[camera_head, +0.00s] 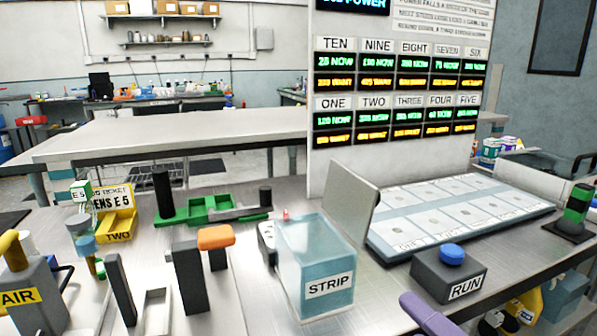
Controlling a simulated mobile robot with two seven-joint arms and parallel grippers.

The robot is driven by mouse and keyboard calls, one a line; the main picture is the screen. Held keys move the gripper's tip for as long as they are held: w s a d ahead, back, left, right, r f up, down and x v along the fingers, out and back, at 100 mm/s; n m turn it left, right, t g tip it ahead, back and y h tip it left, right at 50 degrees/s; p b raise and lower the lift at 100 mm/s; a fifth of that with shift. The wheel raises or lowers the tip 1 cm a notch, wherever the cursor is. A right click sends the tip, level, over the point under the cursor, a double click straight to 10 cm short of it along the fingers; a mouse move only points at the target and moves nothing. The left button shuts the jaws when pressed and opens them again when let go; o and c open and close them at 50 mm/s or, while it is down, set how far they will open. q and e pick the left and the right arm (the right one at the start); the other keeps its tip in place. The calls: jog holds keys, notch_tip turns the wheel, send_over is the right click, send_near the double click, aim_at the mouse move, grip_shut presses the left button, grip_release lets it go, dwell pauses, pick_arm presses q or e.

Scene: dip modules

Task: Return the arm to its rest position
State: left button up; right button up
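Neither of my grippers nor any part of my arms can be made out in the head view. The metal bench (95,203) in front of me holds the workstation items. A clear blue-tinted bin labelled STRIP (318,262) stands near the middle. A dark box labelled RUN (448,277) with a blue button (452,254) stands to its right. A grey block labelled AIR (36,300) with a yellow handle is at the lower left.
Dark posts (189,280) stand at front left, one beside an orange-topped piece (215,237). A green tray (208,208) and a yellow ticket holder (118,226) sit behind. A white labelled tray (460,212) lies right under the display board (400,155). A purple bar (428,315) shows at the bottom edge.

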jog(key=s+d+r+n+g+h+p, duration=0.25)
jog(key=s+n+g, duration=0.35)
jog(key=s, duration=0.3)
jog(key=s+d+r+n+g+h+p, duration=0.1)
jog(key=s+d+n+g+h+p, duration=0.25)
jog(key=s+n+g, duration=0.4)
notch_tip(320, 180, up, 37)
jog(key=s+m+t+p, duration=0.1)
jog(key=p, duration=3.7)
jog(key=shift+d+f, duration=0.15)
